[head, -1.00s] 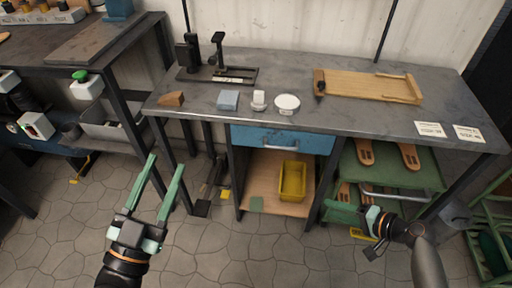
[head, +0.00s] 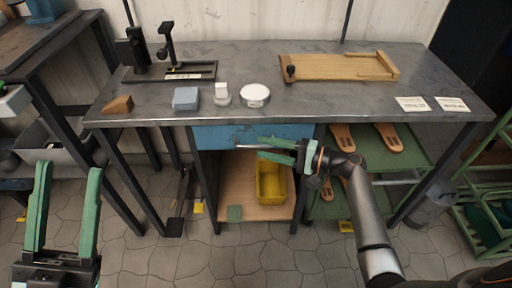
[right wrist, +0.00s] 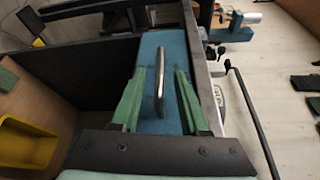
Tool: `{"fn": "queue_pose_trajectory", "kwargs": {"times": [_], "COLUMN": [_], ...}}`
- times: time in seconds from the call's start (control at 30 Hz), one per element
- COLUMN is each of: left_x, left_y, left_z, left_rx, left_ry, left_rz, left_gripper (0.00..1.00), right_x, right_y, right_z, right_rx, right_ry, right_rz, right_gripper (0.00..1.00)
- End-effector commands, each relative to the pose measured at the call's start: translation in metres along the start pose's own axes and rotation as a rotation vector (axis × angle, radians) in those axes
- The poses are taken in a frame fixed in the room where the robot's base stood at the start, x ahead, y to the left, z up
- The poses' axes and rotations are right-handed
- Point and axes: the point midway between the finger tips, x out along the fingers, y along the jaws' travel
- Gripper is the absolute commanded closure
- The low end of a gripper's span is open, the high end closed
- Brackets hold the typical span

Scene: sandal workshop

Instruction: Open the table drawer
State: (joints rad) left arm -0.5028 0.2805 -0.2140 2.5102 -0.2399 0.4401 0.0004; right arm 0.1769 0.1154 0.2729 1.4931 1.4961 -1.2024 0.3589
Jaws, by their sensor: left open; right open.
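The blue table drawer (head: 216,136) sits under the grey worktop, and its front looks closed. Its silver bar handle (right wrist: 159,82) shows in the right wrist view between the two green fingers of my right gripper (right wrist: 160,88). The fingers stand open on either side of the handle, with gaps to it. In the head view my right gripper (head: 267,150) covers the right part of the drawer front, and the handle's left end shows beside it. My left gripper (head: 65,205) is open and empty, low at the left, away from the drawer.
A yellow bin (head: 271,183) stands on the wooden shelf below the drawer. The worktop (head: 330,112) above holds a wooden tray (head: 340,68), a blue block (head: 186,98) and a white round dish (head: 255,94). A green rack with sandals (head: 388,138) stands at the right.

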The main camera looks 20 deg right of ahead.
Motion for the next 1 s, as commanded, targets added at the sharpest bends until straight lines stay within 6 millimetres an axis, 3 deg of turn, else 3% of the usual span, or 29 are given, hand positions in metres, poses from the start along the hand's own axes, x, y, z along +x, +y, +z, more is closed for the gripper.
{"fn": "queue_pose_trajectory", "kwargs": {"times": [0.2,0.57,1.0], "left_x": [-0.004,-0.004,-0.004], "left_y": [0.002,0.003,0.003], "left_z": [0.004,0.004,0.004], "left_rx": [-0.009,-0.012,-0.012], "left_ry": [-0.002,-0.003,-0.002], "left_rz": [0.000,0.000,0.001], "left_gripper": [0.50,0.50,0.50], "right_x": [0.027,0.033,0.032], "right_y": [0.001,0.001,0.001], "right_z": [0.000,0.000,0.000], "right_rx": [0.000,0.000,0.000], "right_ry": [-0.001,0.000,0.000], "right_rz": [-0.001,0.001,0.001], "right_gripper": [0.55,0.55,1.00]}}
